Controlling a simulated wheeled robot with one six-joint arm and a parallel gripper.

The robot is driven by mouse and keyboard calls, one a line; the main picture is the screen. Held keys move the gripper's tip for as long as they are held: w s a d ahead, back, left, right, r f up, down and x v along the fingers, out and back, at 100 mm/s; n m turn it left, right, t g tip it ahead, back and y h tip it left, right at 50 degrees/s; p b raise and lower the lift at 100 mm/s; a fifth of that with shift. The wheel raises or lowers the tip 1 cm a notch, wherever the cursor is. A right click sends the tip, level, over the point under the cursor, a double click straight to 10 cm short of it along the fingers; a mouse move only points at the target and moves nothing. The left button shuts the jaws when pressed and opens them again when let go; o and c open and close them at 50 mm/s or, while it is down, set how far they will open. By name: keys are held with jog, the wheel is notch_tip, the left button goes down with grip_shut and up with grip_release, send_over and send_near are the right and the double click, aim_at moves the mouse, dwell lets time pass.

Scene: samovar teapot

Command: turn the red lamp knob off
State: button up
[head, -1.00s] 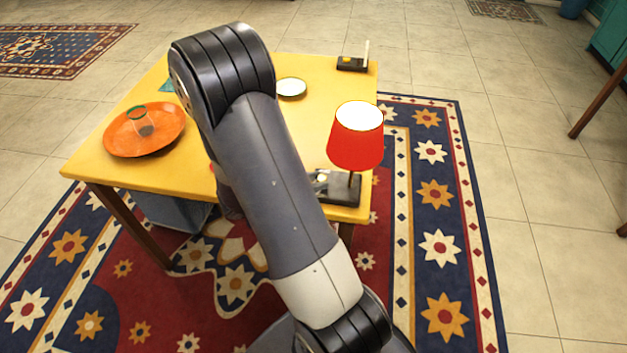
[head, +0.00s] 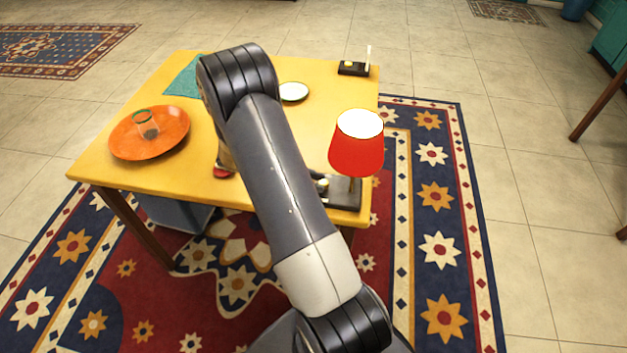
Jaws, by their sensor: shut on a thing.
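The red-shaded lamp (head: 356,155) stands upright at the near right corner of the yellow table. The inside of its shade looks bright white at the top. Its dark base (head: 345,194) carries a small pale knob (head: 322,184), close beside the right edge of my arm. I cannot make out a red knob on it. My arm rises across the middle of the view and bends over at the top. My gripper is hidden behind the arm, so neither its jaws nor anything in them can be seen.
The yellow table (head: 112,160) carries an orange plate (head: 172,147) with a glass (head: 146,122), a white dish (head: 293,92), a teal cloth (head: 184,80) and a dark switch block (head: 354,69). A small red thing (head: 221,172) is partly hidden by my arm.

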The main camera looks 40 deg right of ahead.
jog(key=m+g+y, duration=0.1)
jog(key=m, duration=0.1)
jog(key=m+g+y, duration=0.1)
jog(key=m+y, duration=0.1)
jog(key=d+m+g+y, duration=0.1)
jog(key=y, duration=0.1)
jog(key=shift+w+d+m+g, duration=0.1)
jog(key=shift+w+m+g, duration=0.2)
jog(key=shift+w+m, duration=0.1)
jog(key=m+y, duration=0.1)
jog(key=m+y+p, duration=0.1)
jog(key=y, duration=0.1)
jog(key=shift+d+r+m+g+y, duration=0.15)
jog(key=shift+d+m+g+y, duration=0.15)
jog(key=shift+m, duration=0.1)
jog(key=shift+d+m+y+p, duration=0.2)
jog(key=shift+m+y+p, duration=0.6)
jog(key=shift+y, duration=0.2)
jog(key=o, duration=1)
notch_tip(320, 180, up, 10)
jog(key=p, duration=1)
